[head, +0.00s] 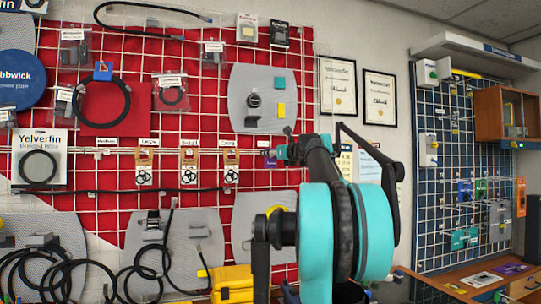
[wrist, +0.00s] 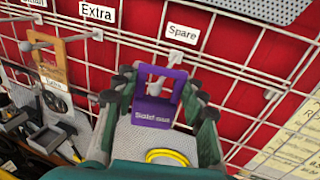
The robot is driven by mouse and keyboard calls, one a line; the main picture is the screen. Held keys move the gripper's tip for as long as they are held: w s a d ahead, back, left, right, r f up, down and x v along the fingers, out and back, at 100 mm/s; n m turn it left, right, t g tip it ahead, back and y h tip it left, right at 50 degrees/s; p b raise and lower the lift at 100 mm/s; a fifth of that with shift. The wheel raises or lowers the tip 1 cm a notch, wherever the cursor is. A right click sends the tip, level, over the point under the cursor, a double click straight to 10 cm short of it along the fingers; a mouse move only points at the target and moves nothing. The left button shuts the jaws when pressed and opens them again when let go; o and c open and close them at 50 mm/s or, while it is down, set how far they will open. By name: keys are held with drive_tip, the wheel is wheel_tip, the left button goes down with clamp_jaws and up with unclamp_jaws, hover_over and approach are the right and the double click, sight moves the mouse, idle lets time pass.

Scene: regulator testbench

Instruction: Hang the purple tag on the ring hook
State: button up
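The purple tag (wrist: 154,112), with a square window at its top and white lettering that seems to read "Sold out", stands between the fingers of my gripper (wrist: 160,92) in the wrist view. The fingers are at its two side edges and appear shut on it. The tag is close in front of the wall grid, below the "Spare" label (wrist: 182,33). A small pale knob (wrist: 155,88) shows at the tag's window; I cannot tell whether it passes through. In the head view, my gripper (head: 279,153) is at the grid, with a bit of purple tag (head: 270,164) beside it.
An orange tag (wrist: 52,65) hangs left of my gripper, near the "Extra" label (wrist: 97,11). Several similar tagged packs hang along the row (head: 188,166). Grid wires (wrist: 250,60) run close on the right. A yellow case (head: 232,281) sits below.

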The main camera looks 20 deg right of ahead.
drive_tip(key=o, duration=0.5)
